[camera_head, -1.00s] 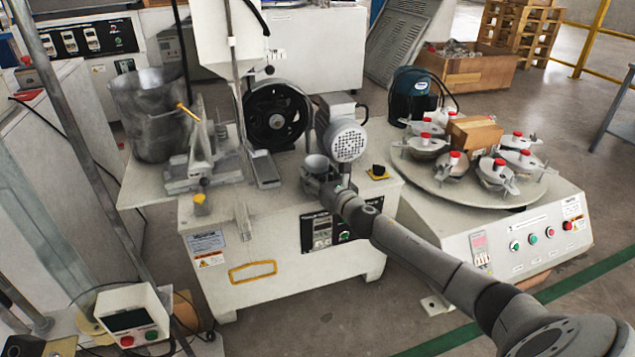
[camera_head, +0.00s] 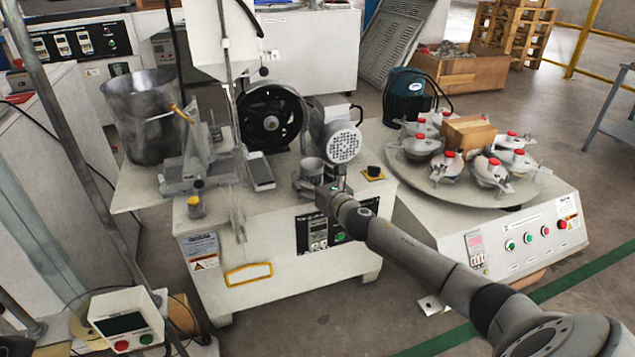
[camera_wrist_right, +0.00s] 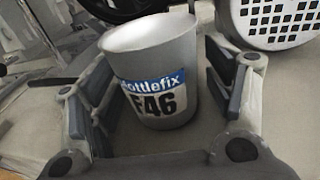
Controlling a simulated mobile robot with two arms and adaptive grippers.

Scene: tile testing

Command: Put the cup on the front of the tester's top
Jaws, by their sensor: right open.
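The cup (camera_head: 312,169) is small and grey. It appears to stand upright on the tester's top (camera_head: 262,205), near the front edge and above the control panel. In the right wrist view the cup (camera_wrist_right: 160,60) has a blue and white label reading "ottlefix" and "46". My right gripper (camera_head: 311,186) reaches in from the right at the cup. In the wrist view its fingers are open, one on each side of the cup, with a visible gap on the right. The cup's base is partly hidden in the head view. My left gripper is not in view.
A motor (camera_head: 338,135) stands right behind the cup, and a black knob on a yellow plate (camera_head: 374,172) is to its right. A black wheel (camera_head: 270,118) is behind. A round plate with several red-capped holders (camera_head: 470,195) is at the right. Bare top lies left of the cup.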

